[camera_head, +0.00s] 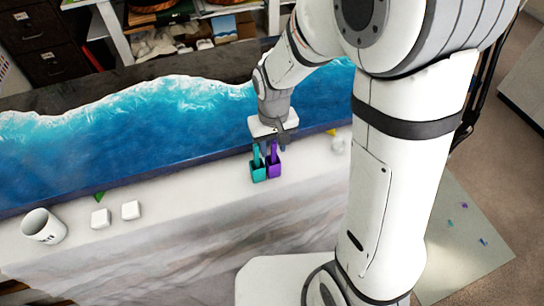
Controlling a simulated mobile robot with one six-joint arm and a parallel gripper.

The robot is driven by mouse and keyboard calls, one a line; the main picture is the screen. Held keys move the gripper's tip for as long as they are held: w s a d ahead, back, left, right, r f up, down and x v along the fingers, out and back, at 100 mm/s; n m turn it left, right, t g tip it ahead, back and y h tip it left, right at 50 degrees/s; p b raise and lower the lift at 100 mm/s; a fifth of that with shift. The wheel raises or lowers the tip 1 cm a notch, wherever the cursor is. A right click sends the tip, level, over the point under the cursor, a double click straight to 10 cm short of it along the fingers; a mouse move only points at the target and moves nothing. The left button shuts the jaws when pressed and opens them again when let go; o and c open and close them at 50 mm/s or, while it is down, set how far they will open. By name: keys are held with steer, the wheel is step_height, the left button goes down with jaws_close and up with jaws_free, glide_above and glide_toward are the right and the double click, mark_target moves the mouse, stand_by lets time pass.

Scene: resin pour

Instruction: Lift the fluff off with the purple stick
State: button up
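A purple stick (274,153) stands upright in a small purple holder (274,170). A teal stick (257,156) stands in a teal holder (259,174) just to its left. My gripper (272,144) points down right at the tops of the sticks, at the near edge of the blue resin surface (150,125). Its fingers are small and dark here, and I cannot tell whether they are open or touch the purple stick. I cannot make out any fluff on the resin; my arm covers part of its right side.
A white mug (43,226) and two white blocks (100,218) (131,210) stand on the pale ledge at left. A green piece (99,197) lies behind them. A yellow piece (331,132) and a whitish item (338,145) are right of the holders.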

steer(key=shift+f, duration=0.3)
steer(key=shift+c, duration=0.4)
jaws_close()
steer(key=shift+r, duration=0.15)
